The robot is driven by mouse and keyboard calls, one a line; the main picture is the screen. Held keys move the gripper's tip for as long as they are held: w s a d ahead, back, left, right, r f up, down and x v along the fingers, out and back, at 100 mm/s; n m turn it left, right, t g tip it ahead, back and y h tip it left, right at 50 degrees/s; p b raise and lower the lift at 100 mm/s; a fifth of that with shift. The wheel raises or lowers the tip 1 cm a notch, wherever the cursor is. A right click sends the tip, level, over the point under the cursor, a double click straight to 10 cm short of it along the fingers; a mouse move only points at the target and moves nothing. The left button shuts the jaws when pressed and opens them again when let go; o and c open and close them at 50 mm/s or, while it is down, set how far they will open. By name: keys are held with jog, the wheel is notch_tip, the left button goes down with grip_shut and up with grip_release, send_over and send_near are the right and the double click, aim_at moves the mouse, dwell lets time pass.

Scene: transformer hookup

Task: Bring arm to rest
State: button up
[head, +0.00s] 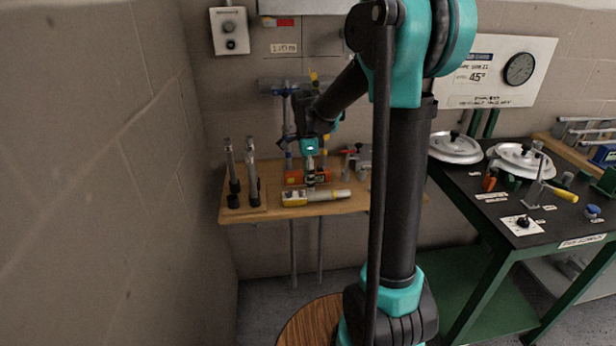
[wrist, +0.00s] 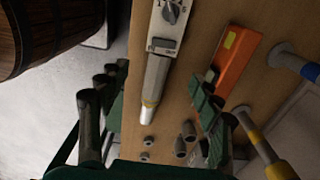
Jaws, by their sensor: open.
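My arm reaches forward and bends down over a wooden wall shelf (head: 245,214). My gripper (head: 311,178) hangs over it with its fingers pointing down. In the wrist view my gripper (wrist: 160,95) has its two dark green fingers spread wide, with nothing clasped between them. A yellow and silver tool with a dial (head: 315,197) lies on the shelf near the fingertips. In the wrist view the tool's silver barrel (wrist: 155,80) shows between the fingers; I cannot tell how far below them it is.
An orange block (wrist: 236,58) lies beside the right finger. Upright dark-handled tools (head: 252,180) stand at the shelf's left. Blue and yellow posts (wrist: 262,140) rise behind. A wooden round top (head: 305,322) stands below. A black-topped green table (head: 500,205) with lids is at right.

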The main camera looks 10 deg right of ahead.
jog(key=s+d+f+n+t, duration=0.1)
jog(key=s+d+f+n, duration=0.1)
jog(key=s+n, duration=0.4)
jog(key=s+d+f+n+t, duration=0.1)
jog(key=s+d+f+n, duration=0.1)
jog(key=s+n, duration=0.4)
jog(key=s+d+f+n+t, duration=0.2)
jog(key=s+n, duration=0.4)
jog(key=s, duration=0.4)
jog(key=shift+d+f, duration=0.4)
jog(key=shift+f, duration=0.15)
